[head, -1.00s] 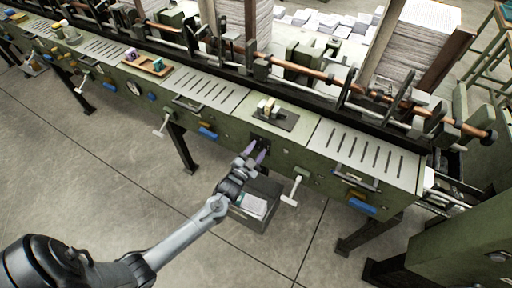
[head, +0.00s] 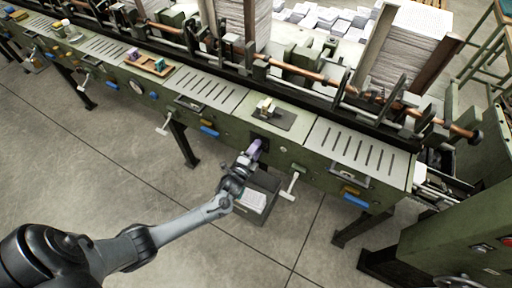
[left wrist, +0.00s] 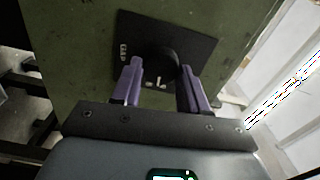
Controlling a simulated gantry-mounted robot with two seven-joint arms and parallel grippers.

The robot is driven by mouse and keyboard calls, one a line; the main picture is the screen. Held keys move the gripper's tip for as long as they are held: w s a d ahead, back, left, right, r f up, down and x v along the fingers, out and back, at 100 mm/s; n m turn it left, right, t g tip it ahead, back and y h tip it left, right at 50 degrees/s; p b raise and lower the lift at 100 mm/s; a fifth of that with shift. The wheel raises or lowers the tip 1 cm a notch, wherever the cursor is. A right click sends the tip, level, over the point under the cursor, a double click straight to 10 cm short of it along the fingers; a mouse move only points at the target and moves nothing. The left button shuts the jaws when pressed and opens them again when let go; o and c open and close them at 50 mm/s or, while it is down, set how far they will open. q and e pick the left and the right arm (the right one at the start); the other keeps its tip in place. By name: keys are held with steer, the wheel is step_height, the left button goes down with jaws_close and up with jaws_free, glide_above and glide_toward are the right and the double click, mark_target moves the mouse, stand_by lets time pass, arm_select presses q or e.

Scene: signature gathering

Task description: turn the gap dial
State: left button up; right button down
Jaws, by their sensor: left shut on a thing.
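The gap dial (left wrist: 160,66) is a round black knob on a black plate (left wrist: 127,28) marked "GAP", fixed to the green front panel of the machine. My left gripper (left wrist: 161,88) has its two purple fingers on either side of the dial, shut on it. The fingers hide part of its sides. In the head view my left gripper (head: 256,147) reaches the panel from below left and mostly hides the dial. My right gripper is in neither view.
A grey bin (head: 253,200) with paper stands under the gripper. A white-handled crank (head: 290,186) juts out to the right of it, with a blue handle (head: 209,131) to the left. Open floor (head: 120,180) lies in front of the machine.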

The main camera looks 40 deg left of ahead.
arm_select(q)
steer(key=shift+m+p, duration=0.45)
steer(key=shift+m, duration=0.95)
steer(key=o, duration=1)
steer(key=shift+s+d+p, duration=0.25)
steer(key=shift+s+d, duration=0.1)
steer(key=shift+s, duration=1.4)
steer(key=shift+s+d+p, duration=0.2)
steer(key=shift+s+d, duration=0.1)
steer(key=shift+s, duration=1.5)
steer(key=shift+s+d+p, duration=0.25)
steer(key=shift+s+d, duration=0.1)
steer(key=shift+s, duration=1.4)
